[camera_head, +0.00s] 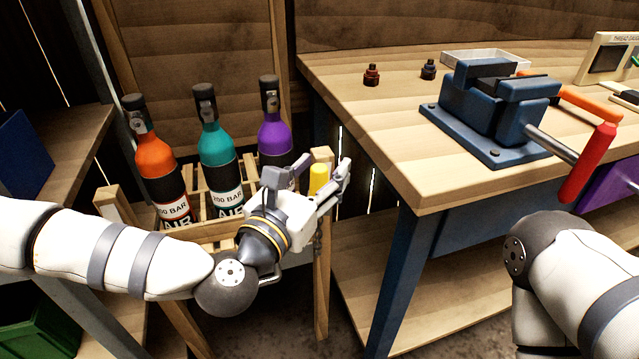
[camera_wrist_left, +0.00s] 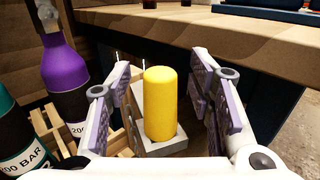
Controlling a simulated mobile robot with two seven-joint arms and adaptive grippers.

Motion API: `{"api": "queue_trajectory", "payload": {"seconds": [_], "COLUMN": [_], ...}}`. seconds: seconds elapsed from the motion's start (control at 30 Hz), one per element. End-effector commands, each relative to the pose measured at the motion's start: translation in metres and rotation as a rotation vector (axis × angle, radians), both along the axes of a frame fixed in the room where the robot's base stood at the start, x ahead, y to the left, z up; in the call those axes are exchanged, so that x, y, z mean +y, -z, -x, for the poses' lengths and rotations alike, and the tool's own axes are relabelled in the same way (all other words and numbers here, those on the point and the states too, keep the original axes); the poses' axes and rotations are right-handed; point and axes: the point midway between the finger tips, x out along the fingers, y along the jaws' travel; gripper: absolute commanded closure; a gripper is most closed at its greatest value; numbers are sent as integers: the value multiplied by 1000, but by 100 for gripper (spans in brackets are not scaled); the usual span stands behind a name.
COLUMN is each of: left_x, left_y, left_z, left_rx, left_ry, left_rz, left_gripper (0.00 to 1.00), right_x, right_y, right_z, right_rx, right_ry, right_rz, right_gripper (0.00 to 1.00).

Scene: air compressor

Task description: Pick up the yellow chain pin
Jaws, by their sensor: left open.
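The yellow chain pin (camera_head: 319,180) stands upright at the right end of the wooden bottle rack. In the left wrist view the yellow pin (camera_wrist_left: 161,104) sits in a pale block with a square socket, midway between my fingers. My left gripper (camera_head: 318,178) is open, with one finger on each side of the pin. In the left wrist view the left gripper (camera_wrist_left: 160,100) shows a gap between each finger and the pin. The right arm (camera_head: 560,260) shows at the lower right, but its gripper is out of view.
Orange (camera_head: 155,160), teal (camera_head: 217,150) and purple (camera_head: 274,135) bottles stand in the wooden rack (camera_head: 205,233). The workbench (camera_head: 380,130), with a blue vise (camera_head: 495,110) and two small fittings on it, is close on the right.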

Motion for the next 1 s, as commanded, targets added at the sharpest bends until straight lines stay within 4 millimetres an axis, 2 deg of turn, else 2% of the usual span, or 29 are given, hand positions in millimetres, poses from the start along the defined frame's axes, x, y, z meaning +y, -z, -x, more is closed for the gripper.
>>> {"api": "queue_trajectory", "payload": {"seconds": [0.13, 0.33, 0.63, 0.73, 0.9, 1.0], "left_x": [0, 0, 0, 0, 2, 17], "left_y": [1, 1, 0, -7, -39, -64], "left_z": [0, 0, 1, 0, 3, 18], "left_rx": [1, 1, 0, -3, -6, -9], "left_ry": [0, 0, 0, 0, 0, -1], "left_rz": [0, 0, -1, 0, 1, 1], "left_gripper": [54, 100, 100, 100, 100, 100], "right_x": [0, 0, 0, 0, 0, 0], "right_y": [0, 0, 0, -1, -6, -11], "right_z": [0, 0, 0, -1, -5, -10], "right_rx": [1, 1, 0, -3, -17, -32], "right_ry": [0, 0, 0, 0, 0, 1], "right_rz": [0, 0, 0, 0, 0, 0], "right_gripper": [100, 100, 100, 100, 100, 100]}}
